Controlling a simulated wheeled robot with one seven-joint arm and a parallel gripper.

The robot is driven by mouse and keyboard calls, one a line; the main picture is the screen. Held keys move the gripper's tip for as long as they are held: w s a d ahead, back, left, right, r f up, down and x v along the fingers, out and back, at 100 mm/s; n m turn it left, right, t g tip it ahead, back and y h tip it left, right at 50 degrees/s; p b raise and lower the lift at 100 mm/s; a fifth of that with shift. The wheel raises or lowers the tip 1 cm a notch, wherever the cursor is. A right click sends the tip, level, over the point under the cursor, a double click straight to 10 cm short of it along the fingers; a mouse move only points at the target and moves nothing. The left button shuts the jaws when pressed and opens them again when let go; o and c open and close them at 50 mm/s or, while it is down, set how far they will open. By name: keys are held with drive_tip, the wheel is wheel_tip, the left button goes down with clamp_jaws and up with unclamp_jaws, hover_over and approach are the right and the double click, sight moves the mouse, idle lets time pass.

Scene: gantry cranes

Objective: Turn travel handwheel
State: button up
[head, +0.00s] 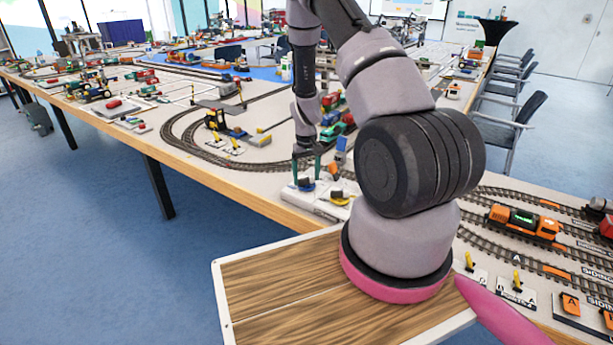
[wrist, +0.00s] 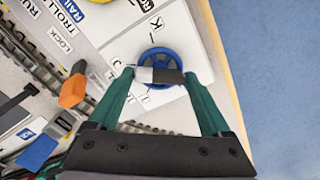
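A blue spoked handwheel (wrist: 160,55) is on a white panel (wrist: 110,28), with a short bar, part pale and part dark, across it. The blue wheel also shows in the head view (head: 307,187), low on the white base at the table's front edge. My gripper (wrist: 160,75) points down over the wheel; its green fingers stand wide apart, one at each end of the bar. In the head view my gripper (head: 307,172) sits right above the wheel. Whether the fingertips touch the bar is not clear. Printed letters around the wheel are partly hidden.
A yellow handwheel (head: 339,198) stands just right of the blue one. An orange-tipped lever (wrist: 73,90) and a blue-tipped lever (wrist: 37,150) are left of my gripper. Model tracks run behind; the table edge (head: 262,205) and open floor lie beside.

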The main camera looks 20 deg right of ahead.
drive_tip(key=c, duration=0.7)
drive_tip(key=shift+c, duration=0.2)
drive_tip(key=shift+m, duration=0.4)
drive_tip(key=m, duration=1.3)
drive_tip(key=shift+m, duration=0.3)
drive_tip(key=o, duration=1.2)
drive_tip(key=shift+o, duration=0.2)
